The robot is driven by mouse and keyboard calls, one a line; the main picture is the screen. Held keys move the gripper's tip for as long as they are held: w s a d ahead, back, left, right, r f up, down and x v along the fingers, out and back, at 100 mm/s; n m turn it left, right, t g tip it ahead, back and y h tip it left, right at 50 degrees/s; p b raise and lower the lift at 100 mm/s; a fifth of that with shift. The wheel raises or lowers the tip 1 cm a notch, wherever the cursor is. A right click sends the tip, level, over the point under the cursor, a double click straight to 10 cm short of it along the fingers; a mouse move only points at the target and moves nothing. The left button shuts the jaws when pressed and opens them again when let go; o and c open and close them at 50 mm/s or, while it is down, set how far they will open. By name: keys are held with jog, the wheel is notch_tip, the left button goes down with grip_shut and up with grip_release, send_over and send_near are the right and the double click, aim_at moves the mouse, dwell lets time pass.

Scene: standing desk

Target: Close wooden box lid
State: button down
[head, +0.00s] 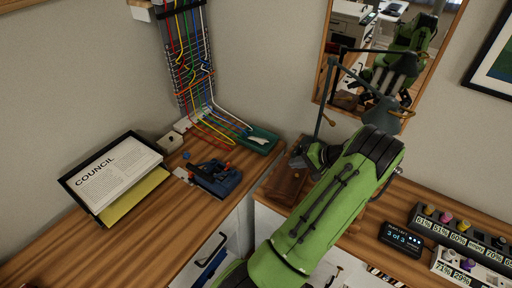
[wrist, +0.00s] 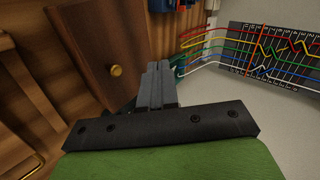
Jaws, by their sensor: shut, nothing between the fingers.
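The wooden box (head: 284,184) is dark reddish brown and stands at the back corner of the right desk. My arm and gripper hide part of it in the head view. In the wrist view a flat dark brown wooden panel with a brass knob (wrist: 116,71), apparently the lid (wrist: 85,40), fills the upper left. I cannot tell how far the lid is open. My gripper (head: 308,153) is over the back of the box in the head view. In the wrist view its grey fingers (wrist: 158,80) are shut and empty, just right of the panel; contact is unclear.
A green tray (head: 262,140), a blue device (head: 218,178) and a document stand (head: 115,175) are on the left desk. Colored cables run up the wall panel (head: 188,60).

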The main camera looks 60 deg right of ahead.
aim_at(298, 176)
jog(key=shift+s+f+t, duration=0.5)
jog(key=shift+f, duration=0.05)
jog(key=shift+s+f+b, duration=0.3)
jog(key=shift+s+f, duration=0.25)
jog(key=shift+f, duration=0.05)
jog(key=shift+s+a+f+b, duration=0.1)
jog(key=shift+s+f+b, duration=0.25)
jog(key=shift+f, duration=0.3)
jog(key=shift+s+f+b, duration=0.1)
jog(key=shift+s+f, duration=0.35)
jog(key=shift+f, duration=0.15)
jog(key=shift+f, duration=0.1)
